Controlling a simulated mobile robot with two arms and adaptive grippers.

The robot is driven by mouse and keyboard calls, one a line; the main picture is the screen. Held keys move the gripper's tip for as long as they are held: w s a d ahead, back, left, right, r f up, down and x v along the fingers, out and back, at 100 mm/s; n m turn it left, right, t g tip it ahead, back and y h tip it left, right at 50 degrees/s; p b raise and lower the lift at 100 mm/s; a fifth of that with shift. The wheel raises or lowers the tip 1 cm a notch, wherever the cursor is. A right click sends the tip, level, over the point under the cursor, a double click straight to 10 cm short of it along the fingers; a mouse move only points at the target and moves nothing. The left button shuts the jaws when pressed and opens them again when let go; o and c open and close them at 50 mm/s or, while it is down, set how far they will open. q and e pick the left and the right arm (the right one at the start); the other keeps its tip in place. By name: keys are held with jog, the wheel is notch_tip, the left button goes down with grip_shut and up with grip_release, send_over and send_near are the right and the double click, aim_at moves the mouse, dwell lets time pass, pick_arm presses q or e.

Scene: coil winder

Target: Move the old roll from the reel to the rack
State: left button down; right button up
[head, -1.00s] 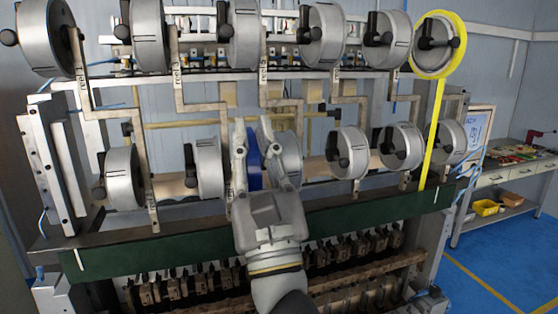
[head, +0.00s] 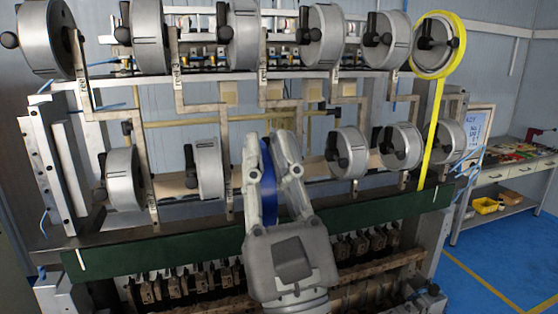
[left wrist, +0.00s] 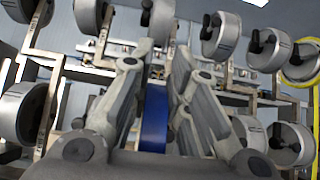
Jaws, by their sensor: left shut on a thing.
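My left gripper (head: 267,150) is shut on a blue roll (head: 269,185), seen nearly edge-on between the two fingers. The roll appears to be in front of the winder's lower row, around the third place from the left. The gripper and roll hide most of what is behind them there, so I cannot tell how the reel at that place stands. In the left wrist view the blue roll (left wrist: 154,120) is between the fingers. I cannot make out the rack. My right gripper is not in view.
Grey reels with black handles stand in an upper row (head: 320,37) and a lower row (head: 205,167). A yellow roll (head: 436,44) at upper right has a yellow strip hanging down. A green beam (head: 150,247) crosses the front. A workbench (head: 510,172) stands at right; blue floor is clear before it.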

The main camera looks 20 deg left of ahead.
pick_arm(q)
jog(key=s+d, duration=0.7)
jog(key=s, duration=0.3)
jog(key=shift+s+b, duration=0.15)
jog(key=shift+b, duration=0.2)
dwell(0.6)
jog(key=shift+a, duration=0.1)
